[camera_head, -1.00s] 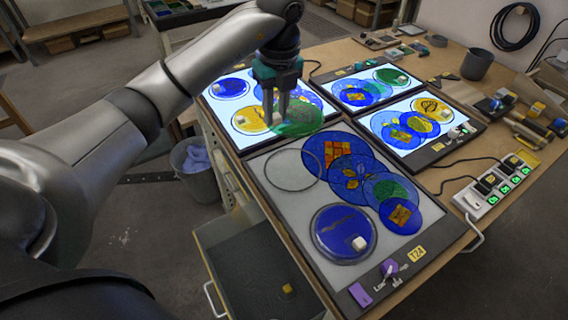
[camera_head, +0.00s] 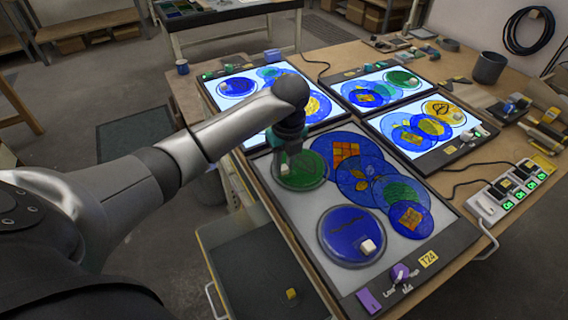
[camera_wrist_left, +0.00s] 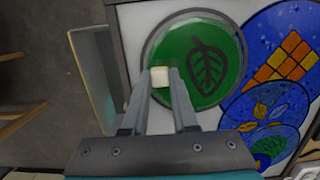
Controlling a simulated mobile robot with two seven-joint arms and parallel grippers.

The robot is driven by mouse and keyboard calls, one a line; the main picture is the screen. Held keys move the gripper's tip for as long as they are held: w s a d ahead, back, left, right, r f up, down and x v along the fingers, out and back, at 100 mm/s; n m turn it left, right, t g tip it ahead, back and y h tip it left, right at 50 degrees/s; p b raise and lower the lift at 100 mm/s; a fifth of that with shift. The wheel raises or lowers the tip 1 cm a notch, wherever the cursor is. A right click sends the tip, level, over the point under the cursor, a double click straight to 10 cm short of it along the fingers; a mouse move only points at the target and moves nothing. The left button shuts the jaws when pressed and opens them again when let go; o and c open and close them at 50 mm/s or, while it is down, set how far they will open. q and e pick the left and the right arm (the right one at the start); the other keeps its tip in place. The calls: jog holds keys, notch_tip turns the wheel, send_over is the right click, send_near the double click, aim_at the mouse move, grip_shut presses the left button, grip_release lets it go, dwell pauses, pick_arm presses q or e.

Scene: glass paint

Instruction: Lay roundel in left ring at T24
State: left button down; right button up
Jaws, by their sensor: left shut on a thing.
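The green glass roundel (camera_head: 312,174) with a dark leaf shows in the left wrist view (camera_wrist_left: 206,62), with a small white block at its edge (camera_wrist_left: 160,76). My left gripper (camera_head: 285,166) is shut on that block; its fingers also show in the left wrist view (camera_wrist_left: 160,84). The roundel is over the left ring (camera_head: 300,190) on the unlit grey panel labelled T24 (camera_head: 428,258), its outline close to the ring's. It looks flat and at or very near the panel. I cannot tell whether it touches. My right gripper is not in view.
Overlapping blue discs (camera_head: 352,172) lie just right of the ring. A blue disc with a white block (camera_head: 347,235) lies nearer on the same panel. Lit panels with more discs stand behind. A power strip (camera_head: 505,190) lies to the right.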

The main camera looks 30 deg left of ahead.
pick_arm(q)
jog(key=c, duration=0.7)
grip_release()
jog(key=r, duration=0.4)
jog(key=d+r+p, duration=0.1)
jog(key=r, duration=0.7)
jog(key=shift+s+d, duration=0.15)
jog(key=shift+s, duration=0.2)
